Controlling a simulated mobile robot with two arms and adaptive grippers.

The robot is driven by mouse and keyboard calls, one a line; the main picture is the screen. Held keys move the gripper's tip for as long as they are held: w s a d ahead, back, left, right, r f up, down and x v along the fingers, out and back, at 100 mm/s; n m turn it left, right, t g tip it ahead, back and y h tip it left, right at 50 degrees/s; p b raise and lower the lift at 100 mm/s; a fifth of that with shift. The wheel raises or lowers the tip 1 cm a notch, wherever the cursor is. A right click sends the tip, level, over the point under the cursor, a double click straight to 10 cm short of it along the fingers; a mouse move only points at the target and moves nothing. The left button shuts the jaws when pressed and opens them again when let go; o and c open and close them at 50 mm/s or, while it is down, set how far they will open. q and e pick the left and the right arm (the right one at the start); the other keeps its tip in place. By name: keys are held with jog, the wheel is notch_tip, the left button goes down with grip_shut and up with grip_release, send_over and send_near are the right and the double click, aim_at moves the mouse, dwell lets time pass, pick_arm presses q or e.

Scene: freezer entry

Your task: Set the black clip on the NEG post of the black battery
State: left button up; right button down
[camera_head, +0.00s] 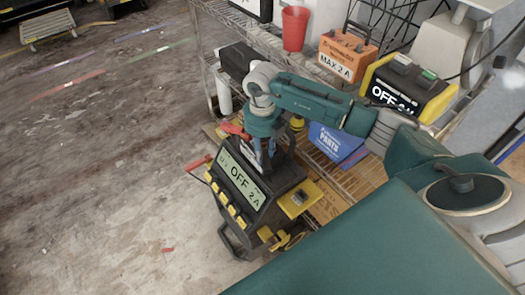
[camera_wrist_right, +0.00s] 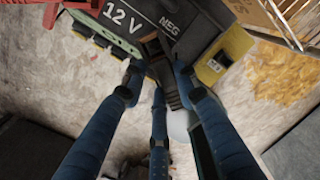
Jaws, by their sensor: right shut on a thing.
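The black battery (camera_wrist_right: 208,20) shows in the right wrist view, its dark top lettered "12 V" and "NEG". The black clip (camera_wrist_right: 165,75) is between the blue fingers of my right gripper (camera_wrist_right: 155,85), just below the NEG lettering. The gripper is shut on it. In the head view my right gripper (camera_head: 264,158) points down at the black unit with a lit "OFF 2 A" display (camera_head: 240,180). The NEG post is hidden, so I cannot tell whether the clip touches it. My left gripper is not in view.
A red clip (camera_head: 235,130) lies left of the right gripper. A yellow piece (camera_head: 297,198) sits at the unit's right side. The wire shelf behind holds a blue parts box (camera_head: 335,140), an orange case (camera_head: 346,52), a red cup (camera_head: 294,28) and a yellow-black charger (camera_head: 405,85). Open floor lies left.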

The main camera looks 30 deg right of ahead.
jog(key=shift+f+b, duration=0.5)
jog(key=shift+f, duration=0.3)
jog(key=c, duration=1.3)
grip_release()
jog(key=shift+o, duration=0.2)
jog(key=shift+r, duration=0.1)
jog(key=shift+r, duration=0.35)
notch_tip(320, 180, up, 11)
